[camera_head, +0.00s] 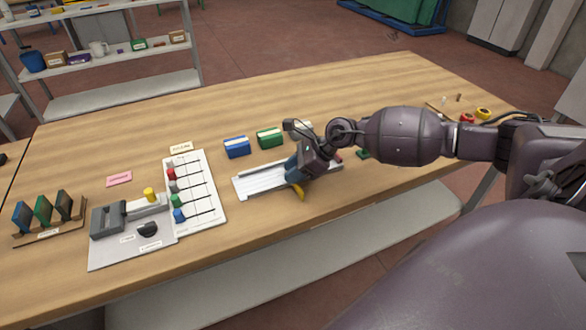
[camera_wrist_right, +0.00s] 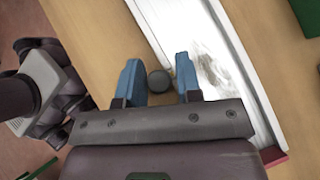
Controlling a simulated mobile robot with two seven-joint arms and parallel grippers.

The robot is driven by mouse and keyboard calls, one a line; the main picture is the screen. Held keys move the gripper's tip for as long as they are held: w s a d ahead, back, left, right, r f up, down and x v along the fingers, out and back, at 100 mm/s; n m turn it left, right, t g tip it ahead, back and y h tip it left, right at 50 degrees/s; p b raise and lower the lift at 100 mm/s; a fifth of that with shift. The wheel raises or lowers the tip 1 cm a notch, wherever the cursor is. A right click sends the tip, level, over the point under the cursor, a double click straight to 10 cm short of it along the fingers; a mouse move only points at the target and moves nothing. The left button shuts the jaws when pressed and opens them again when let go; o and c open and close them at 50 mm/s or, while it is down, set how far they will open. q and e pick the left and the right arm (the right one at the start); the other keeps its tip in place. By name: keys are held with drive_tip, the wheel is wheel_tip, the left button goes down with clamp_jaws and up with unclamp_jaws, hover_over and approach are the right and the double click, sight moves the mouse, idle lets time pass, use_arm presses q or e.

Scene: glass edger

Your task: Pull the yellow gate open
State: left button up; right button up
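A yellow part (camera_head: 299,191), which looks like the gate, sticks out at the front edge of the white metal track (camera_head: 255,181) in the head view. Most of it is hidden by my right gripper (camera_head: 293,168), which points down over the track. In the right wrist view the blue fingers of this gripper (camera_wrist_right: 160,76) stand apart. A dark round knob (camera_wrist_right: 160,82) shows between them; whether they touch it I cannot tell. The track (camera_wrist_right: 210,65) runs beside it, and no yellow shows in that view. I do not make out my left gripper.
A blue box (camera_head: 237,147) and a green box (camera_head: 269,138) stand behind the track. A white board with coloured pegs (camera_head: 201,192) and a grey fixture plate (camera_head: 120,248) lie to its left. The wooden table (camera_head: 250,250) is clear in front of the track.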

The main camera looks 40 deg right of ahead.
drive_tip(key=shift+o, duration=1)
drive_tip(key=v, duration=1)
drive_tip(key=shift+s+d+r+p, duration=0.2)
drive_tip(key=shift+d+r+p, duration=0.05)
drive_tip(key=shift+p, duration=0.15)
